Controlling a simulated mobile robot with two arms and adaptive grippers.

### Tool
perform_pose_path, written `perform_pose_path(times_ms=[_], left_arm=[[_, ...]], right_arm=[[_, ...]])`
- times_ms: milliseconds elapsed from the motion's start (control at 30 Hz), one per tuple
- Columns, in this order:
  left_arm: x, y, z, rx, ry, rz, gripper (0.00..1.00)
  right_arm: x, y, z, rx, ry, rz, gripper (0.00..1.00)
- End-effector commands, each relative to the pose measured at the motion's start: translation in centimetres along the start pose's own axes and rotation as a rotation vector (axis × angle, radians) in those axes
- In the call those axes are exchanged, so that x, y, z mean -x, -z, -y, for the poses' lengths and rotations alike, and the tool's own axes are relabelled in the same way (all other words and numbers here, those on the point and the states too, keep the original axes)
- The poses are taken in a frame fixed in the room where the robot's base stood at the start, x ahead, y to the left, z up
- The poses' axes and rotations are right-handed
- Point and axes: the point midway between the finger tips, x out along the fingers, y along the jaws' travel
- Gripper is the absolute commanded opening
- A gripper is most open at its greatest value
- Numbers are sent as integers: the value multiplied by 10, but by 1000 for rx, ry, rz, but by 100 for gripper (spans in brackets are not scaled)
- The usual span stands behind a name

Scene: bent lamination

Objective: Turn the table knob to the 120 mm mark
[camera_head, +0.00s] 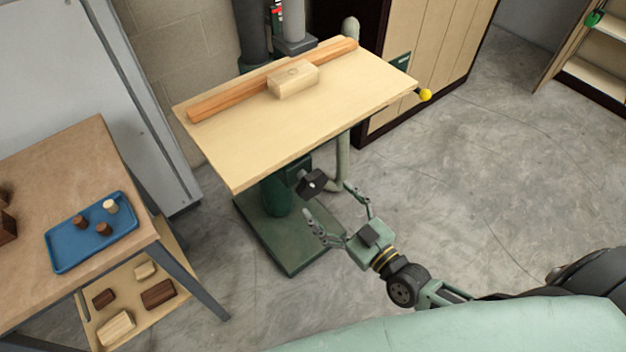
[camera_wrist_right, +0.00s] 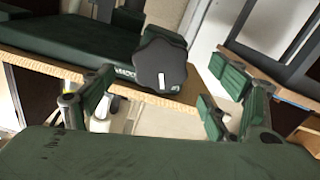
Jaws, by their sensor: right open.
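The table knob (camera_head: 312,181) is black and lobed, on the green column below the front edge of the light wood table (camera_head: 330,112). In the right wrist view the knob (camera_wrist_right: 161,65) shows large, with a white pointer line on its face. The mark it points at cannot be read. My right gripper (camera_head: 340,208) is open and empty, just in front of and below the knob, apart from it. In the right wrist view its fingers (camera_wrist_right: 153,98) stand spread to either side of the knob. My left gripper is not in view.
A wood fence (camera_head: 230,100) and a wood block (camera_head: 294,82) lie on the table. A yellow ball handle (camera_head: 425,95) sticks out at its right. A bench (camera_head: 60,165) with a blue tray (camera_head: 70,254) stands left. The floor (camera_head: 480,190) at right is clear.

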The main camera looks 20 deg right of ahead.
Motion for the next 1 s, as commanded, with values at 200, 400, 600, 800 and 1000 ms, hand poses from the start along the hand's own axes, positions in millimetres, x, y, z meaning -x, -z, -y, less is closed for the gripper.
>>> perform_pose_path(times_ms=[200, 400, 600, 800, 1000], left_arm=[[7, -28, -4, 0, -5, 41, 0], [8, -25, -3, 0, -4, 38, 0], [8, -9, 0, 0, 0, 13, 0], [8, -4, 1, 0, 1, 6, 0], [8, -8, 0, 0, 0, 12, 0]], right_arm=[[-38, 3, -1, 0, -2, -5, 80], [-61, 2, -1, -1, -2, -4, 80], [-66, 1, 0, -1, 0, -2, 80], [-66, 1, 0, -1, 0, -2, 77], [-66, 1, 0, -1, -1, -2, 59]])
